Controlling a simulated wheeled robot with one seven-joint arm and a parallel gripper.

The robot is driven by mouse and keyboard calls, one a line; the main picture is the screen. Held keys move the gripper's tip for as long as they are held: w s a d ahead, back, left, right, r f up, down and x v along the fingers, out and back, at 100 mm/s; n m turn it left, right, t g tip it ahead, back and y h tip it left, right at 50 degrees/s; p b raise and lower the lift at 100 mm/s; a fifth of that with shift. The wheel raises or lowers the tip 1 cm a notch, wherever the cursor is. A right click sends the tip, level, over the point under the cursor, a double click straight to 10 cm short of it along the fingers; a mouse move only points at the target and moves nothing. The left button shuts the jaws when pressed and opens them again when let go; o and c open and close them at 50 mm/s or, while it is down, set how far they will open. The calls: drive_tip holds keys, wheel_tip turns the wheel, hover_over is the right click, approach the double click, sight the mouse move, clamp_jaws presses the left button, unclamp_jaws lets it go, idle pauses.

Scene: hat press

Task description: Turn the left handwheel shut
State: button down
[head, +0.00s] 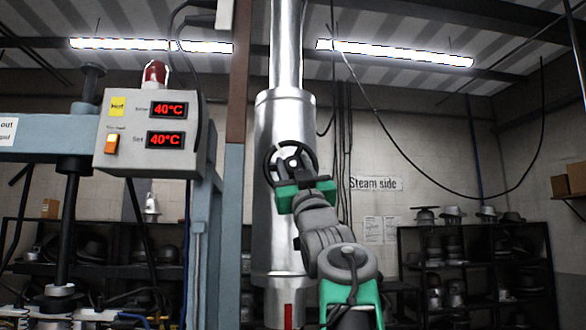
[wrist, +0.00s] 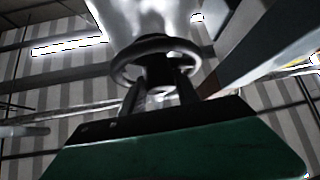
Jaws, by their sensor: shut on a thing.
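A dark round handwheel (head: 270,152) is mounted on the front of a tall silver cylinder (head: 270,225) in the head view. It also shows in the wrist view, where its rim (wrist: 128,63) circles a dark hub. My gripper (head: 299,178) reaches up to the wheel from the lower right. In the wrist view the two fingers of my gripper (wrist: 160,92) are at the wheel's near side, shut on its dark middle part. The exact contact is partly hidden by the fingers and the rim. Only this one handwheel is in clear view.
A control box (head: 152,132) with two 40°C displays and a red lamp (head: 154,73) stands left. A blue-grey post (head: 205,240) is close left of the cylinder. Shelves of hats (head: 475,270) stand at the right. Cables hang behind.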

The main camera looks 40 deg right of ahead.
drive_tip(key=m+g+h, duration=0.2)
drive_tip(key=m+h, duration=0.1)
drive_tip(key=m, duration=0.1)
drive_tip(key=m+g+h+b, duration=0.1)
drive_tip(key=m+h, duration=0.2)
drive_tip(key=m, duration=0.1)
drive_tip(key=shift+w+a+g, duration=0.15)
drive_tip(key=shift+w+g, duration=0.05)
drive_tip(key=shift+g, duration=0.2)
drive_tip(key=m+g+h, duration=0.2)
drive_tip(key=m, duration=0.1)
drive_tip(key=m+g+h, duration=0.1)
drive_tip(key=m+g, duration=0.2)
drive_tip(key=shift+h, duration=0.4)
drive_tip(key=shift+s+m+g+h+p, duration=0.1)
drive_tip(key=shift+m+g+h+p, duration=0.35)
drive_tip(key=shift+m+g, duration=0.55)
drive_tip(key=shift+m, duration=0.4)
drive_tip(key=c, duration=1.2)
unclamp_jaws()
drive_tip(key=shift+o, duration=0.2)
